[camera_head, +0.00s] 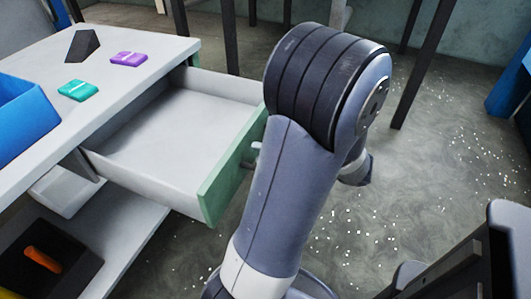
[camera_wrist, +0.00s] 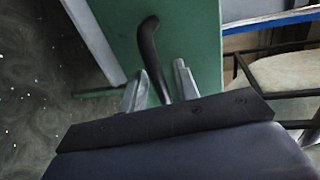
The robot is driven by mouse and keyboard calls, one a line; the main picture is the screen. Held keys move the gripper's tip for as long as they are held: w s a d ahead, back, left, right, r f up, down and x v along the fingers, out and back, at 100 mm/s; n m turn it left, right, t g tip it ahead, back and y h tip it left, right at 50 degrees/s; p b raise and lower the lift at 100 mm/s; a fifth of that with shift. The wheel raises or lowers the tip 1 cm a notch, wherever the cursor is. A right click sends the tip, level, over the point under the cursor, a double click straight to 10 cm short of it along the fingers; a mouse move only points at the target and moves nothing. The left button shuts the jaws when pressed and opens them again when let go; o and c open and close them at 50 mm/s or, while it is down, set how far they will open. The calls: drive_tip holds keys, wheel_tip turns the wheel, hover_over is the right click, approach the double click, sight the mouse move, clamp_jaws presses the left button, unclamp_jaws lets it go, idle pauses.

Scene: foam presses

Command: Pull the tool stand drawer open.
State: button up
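The tool stand (camera_head: 150,48) has a light top, and its drawer (camera_head: 165,140) is pulled well out, with an empty pale interior. The green drawer front (camera_head: 232,168) faces my arm, and it also fills the middle of the wrist view (camera_wrist: 195,45). A dark curved handle (camera_wrist: 150,45) runs down from the green front and passes between the two grey fingers of my gripper (camera_wrist: 158,88). The fingers stand apart on either side of the handle, with narrow gaps showing. In the head view my arm hides most of the gripper and handle.
On the stand top are a blue bin (camera_head: 25,115), a teal block (camera_head: 78,91), a purple block (camera_head: 129,58) and a dark wedge (camera_head: 83,45). A black tray (camera_head: 75,255) with an orange item sits on the lower shelf.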

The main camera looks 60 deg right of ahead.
drive_tip(key=a+p+v, duration=0.1)
drive_tip(key=v, duration=0.9)
drive_tip(key=shift+s+d, duration=0.4)
drive_tip(key=shift+d, duration=0.1)
drive_tip(key=shift+w, duration=0.15)
drive_tip(key=b+x, duration=0.1)
drive_tip(key=x, duration=0.9)
drive_tip(key=shift+w, duration=0.6)
